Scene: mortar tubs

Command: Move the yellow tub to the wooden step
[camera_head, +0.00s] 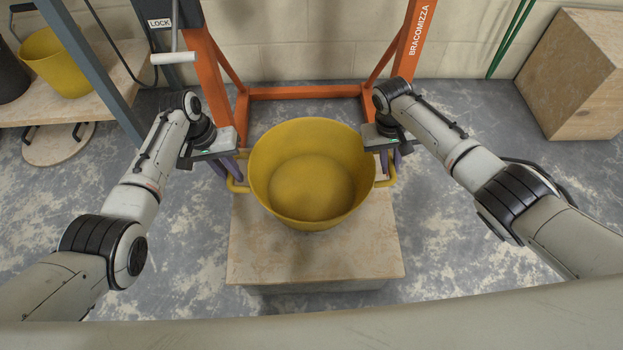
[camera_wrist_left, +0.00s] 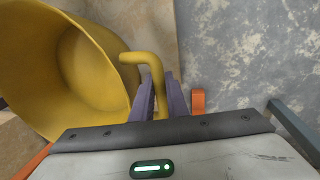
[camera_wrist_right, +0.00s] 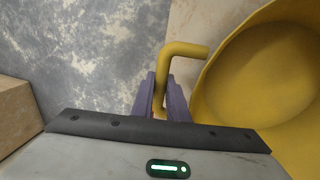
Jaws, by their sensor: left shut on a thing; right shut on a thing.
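The yellow tub (camera_head: 310,185) is upright and looks empty in the head view, over the back part of the wooden step (camera_head: 315,250). Whether its base touches the step or hangs just above it I cannot tell. My left gripper (camera_head: 231,180) is shut on the tub's left handle, which also shows between the purple fingers in the left wrist view (camera_wrist_left: 157,98). My right gripper (camera_head: 391,172) is shut on the right handle, also seen in the right wrist view (camera_wrist_right: 162,98). The tub hides the back of the step.
An orange frame (camera_head: 305,93) stands behind the tub, with a grey post at its left. Another yellow bucket (camera_head: 55,62) stands on a wooden bench (camera_head: 110,95) at the left. A wooden box (camera_head: 575,75) is at the back right. Floor beside the step is clear.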

